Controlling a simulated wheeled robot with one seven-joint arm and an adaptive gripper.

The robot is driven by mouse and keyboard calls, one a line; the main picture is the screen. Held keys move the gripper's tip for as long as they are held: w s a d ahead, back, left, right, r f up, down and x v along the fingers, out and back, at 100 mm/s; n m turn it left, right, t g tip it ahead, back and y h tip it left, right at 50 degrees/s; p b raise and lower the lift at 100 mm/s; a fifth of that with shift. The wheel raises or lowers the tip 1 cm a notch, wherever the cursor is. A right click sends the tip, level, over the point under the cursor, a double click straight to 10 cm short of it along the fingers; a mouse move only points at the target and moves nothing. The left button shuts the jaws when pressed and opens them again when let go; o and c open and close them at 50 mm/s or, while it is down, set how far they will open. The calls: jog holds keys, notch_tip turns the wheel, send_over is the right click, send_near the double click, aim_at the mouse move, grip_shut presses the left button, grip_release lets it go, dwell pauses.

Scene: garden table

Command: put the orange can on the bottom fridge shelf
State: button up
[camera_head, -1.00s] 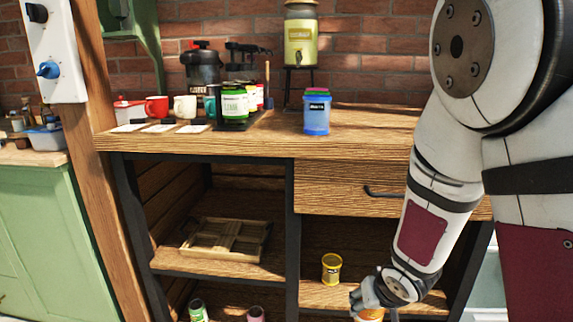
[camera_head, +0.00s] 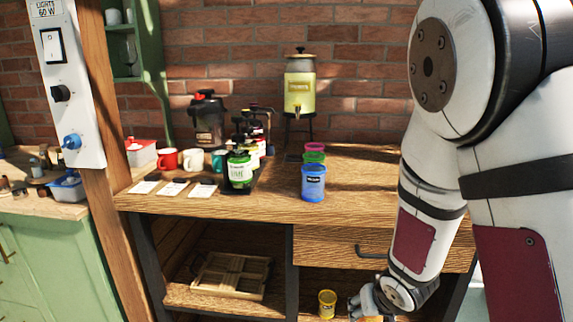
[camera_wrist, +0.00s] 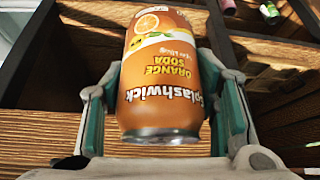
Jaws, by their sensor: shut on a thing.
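The orange soda can (camera_wrist: 160,75) fills the middle of the wrist view, its label reading upside down. My gripper (camera_wrist: 162,100) is shut on it, with one finger on each side. No fridge or fridge shelf can be made out in these views.
The wooden cabinet (camera_head: 345,236) stands close by my gripper. A yellow tin (camera_head: 327,304) stands on its shelf left of my gripper. A blue container (camera_head: 313,183), a green bottle (camera_head: 239,170) and mugs stand on the worktop. A wooden tray (camera_head: 230,276) lies in the left bay.

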jog(key=w+p+v, duration=0.1)
jog(key=p+v, duration=1.5)
jog(key=v, duration=0.1)
jog(key=shift+r+p, duration=0.3)
jog(key=shift+r, duration=0.4)
